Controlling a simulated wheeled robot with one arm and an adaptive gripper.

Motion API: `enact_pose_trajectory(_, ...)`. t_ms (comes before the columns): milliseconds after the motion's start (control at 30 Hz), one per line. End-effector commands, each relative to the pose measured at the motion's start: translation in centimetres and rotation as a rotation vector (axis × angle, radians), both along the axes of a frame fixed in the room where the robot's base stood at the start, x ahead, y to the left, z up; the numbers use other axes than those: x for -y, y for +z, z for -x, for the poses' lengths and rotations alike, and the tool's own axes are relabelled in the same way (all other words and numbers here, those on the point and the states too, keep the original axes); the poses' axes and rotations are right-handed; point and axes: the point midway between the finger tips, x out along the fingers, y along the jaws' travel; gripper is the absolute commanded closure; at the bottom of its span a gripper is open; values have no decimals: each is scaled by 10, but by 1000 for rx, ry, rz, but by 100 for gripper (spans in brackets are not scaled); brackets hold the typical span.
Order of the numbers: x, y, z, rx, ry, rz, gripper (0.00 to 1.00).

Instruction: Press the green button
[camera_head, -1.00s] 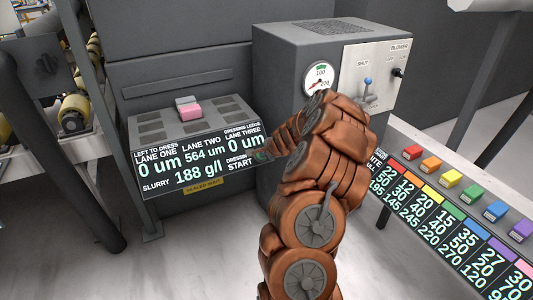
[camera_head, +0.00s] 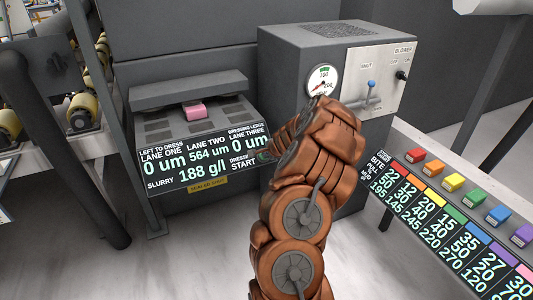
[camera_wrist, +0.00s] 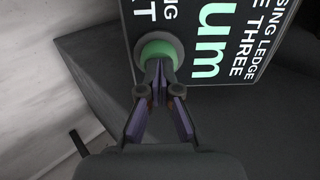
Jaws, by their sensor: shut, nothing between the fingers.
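The green button (camera_wrist: 153,48) is a round green cap in a grey ring at the corner of the black display panel (camera_wrist: 205,30). In the head view, a sliver of the green button (camera_head: 264,155) shows at the panel's right end, beside the word START. My gripper (camera_wrist: 161,66) is shut and empty. Its fingertips overlap the lower right part of the button in the wrist view and appear to touch it. How far the button is pushed in cannot be told. In the head view my arm hides most of the gripper.
A pink block (camera_head: 195,109) lies on the dressing machine under a grey hood (camera_head: 200,88). A grey cabinet (camera_head: 290,60) with a gauge (camera_head: 322,80) and a blue-tipped lever (camera_head: 370,86) stands behind my arm. A board with coloured blocks (camera_head: 453,182) is at right.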

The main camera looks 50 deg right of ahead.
Motion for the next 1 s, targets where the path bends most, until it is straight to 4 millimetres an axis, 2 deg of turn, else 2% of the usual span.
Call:
enact_pose_trajectory(67, -4, 0, 3, -5, 2, -4, 100)
enact_pose_trajectory(300, -21, 34, 14, 2, 13, -1, 100)
enact_pose_trajectory(367, -23, 37, 19, 2, 15, 0, 100)
enact_pose_trajectory(700, -31, 75, 57, 5, 4, 4, 100)
enact_pose_trajectory(1000, -42, 96, 77, 4, 6, 2, 100)
